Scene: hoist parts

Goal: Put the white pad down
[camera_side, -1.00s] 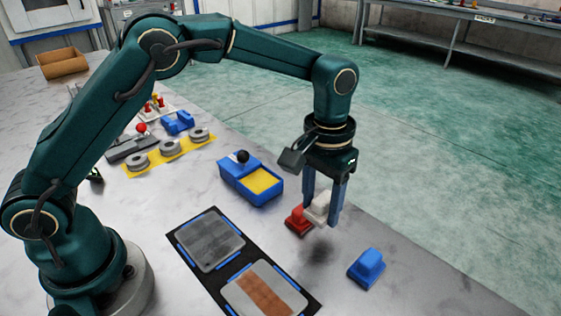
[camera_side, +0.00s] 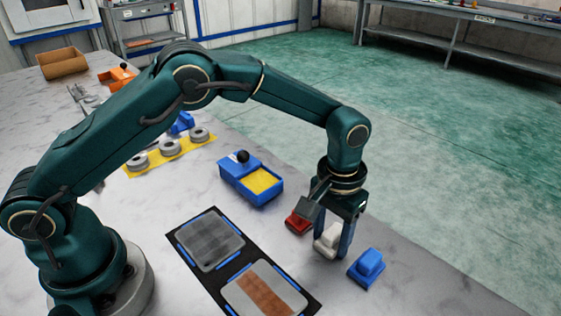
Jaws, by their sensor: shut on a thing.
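The white pad (camera_side: 328,239) is between the fingers of my gripper (camera_side: 333,243), which is shut on it. It is low, at or just above the table, between a red pad (camera_side: 298,221) on its left and a blue pad (camera_side: 367,267) on its right. I cannot tell whether its underside touches the table. The fingers hide part of the white pad, and the gripper partly covers the red pad.
A black mat (camera_side: 240,266) with a grey plate (camera_side: 210,240) and a brown-striped plate (camera_side: 264,292) lies to the left. A blue box with a yellow top (camera_side: 262,182) stands behind. A yellow strip (camera_side: 188,147) bears grey discs. The table edge runs close to the right.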

